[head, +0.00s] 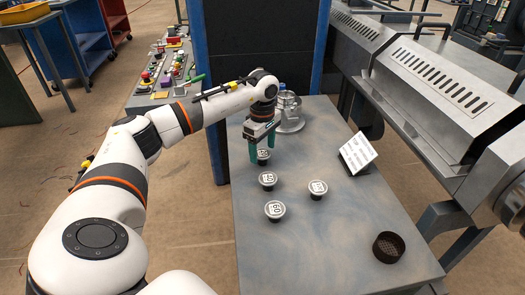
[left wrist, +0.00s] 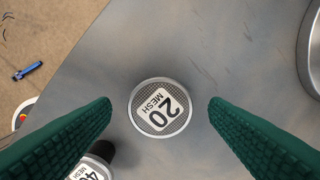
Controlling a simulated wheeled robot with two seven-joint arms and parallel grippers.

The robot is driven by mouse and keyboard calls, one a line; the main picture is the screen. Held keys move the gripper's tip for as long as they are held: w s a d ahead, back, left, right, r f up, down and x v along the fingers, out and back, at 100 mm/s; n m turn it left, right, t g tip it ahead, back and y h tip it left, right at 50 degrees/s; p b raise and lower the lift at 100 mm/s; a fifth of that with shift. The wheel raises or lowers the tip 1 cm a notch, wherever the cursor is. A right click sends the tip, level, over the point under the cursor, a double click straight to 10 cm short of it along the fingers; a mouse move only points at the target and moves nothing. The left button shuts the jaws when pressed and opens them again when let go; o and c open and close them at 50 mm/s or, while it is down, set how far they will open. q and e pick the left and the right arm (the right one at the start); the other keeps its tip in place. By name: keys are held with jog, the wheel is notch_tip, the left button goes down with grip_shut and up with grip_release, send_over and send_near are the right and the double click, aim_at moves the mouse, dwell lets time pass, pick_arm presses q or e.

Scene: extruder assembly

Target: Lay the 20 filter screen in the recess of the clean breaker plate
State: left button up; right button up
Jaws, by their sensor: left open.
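The 20 filter screen (left wrist: 160,108) is a round mesh disc with a white label, on the table top in the left wrist view. It also shows in the head view (head: 263,155), partly hidden by my gripper. My left gripper (head: 262,151) is open above it. In the left wrist view its green fingers (left wrist: 160,103) stand on either side of the disc, apart from it. A dark round plate (head: 388,247) with a raised rim and a perforated floor lies at the table's near right; I cannot tell whether it is the clean breaker plate. My right gripper is not in view.
Other labelled screens, a 40 (head: 267,179), a 60 (head: 275,209) and one more (head: 318,187), stand on small dark stands nearby. A shiny metal piece (head: 290,122) is behind my gripper. A white card (head: 358,153) leans at the right. The table's near middle is clear.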

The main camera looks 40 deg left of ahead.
pick_arm(q)
jog(key=shift+f, duration=0.2)
dwell(0.3)
jog(key=c, duration=1.1)
jog(key=shift+o, duration=0.2)
